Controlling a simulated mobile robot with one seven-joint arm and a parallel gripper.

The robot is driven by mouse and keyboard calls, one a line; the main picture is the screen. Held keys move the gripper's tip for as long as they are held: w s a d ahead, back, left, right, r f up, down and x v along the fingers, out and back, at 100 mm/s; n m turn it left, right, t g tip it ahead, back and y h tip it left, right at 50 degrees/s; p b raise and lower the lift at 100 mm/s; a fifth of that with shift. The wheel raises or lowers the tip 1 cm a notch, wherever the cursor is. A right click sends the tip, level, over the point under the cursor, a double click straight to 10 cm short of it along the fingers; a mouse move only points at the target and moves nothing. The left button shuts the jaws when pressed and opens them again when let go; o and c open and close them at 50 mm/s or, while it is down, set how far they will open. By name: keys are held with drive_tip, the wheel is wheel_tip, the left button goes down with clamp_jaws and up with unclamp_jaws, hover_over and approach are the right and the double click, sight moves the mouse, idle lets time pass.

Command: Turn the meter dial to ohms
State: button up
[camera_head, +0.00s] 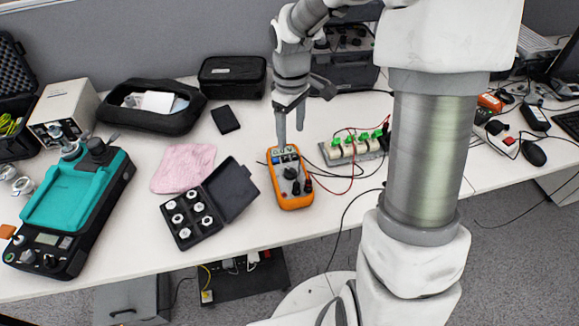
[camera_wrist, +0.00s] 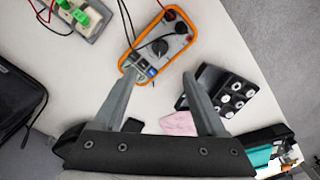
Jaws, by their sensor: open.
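My gripper (camera_head: 290,138) is open and empty, pointing down near the meter's far, display end. In the wrist view my gripper (camera_wrist: 160,78) shows its two fingers spread, apart from the dial.
A terminal board with green clips (camera_head: 357,146) and red and black wires lies right of the meter. An open black case of white weights (camera_head: 190,218) and a pink cloth (camera_head: 184,167) lie left. A teal-topped machine (camera_head: 70,195) stands far left.

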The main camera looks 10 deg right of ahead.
sight(291, 170)
wheel_tip(291, 170, down, 14)
drive_tip(key=shift+r+b, duration=0.25)
drive_tip(key=shift+b, duration=1)
drive_tip(key=shift+c, duration=0.3)
clamp_jaws()
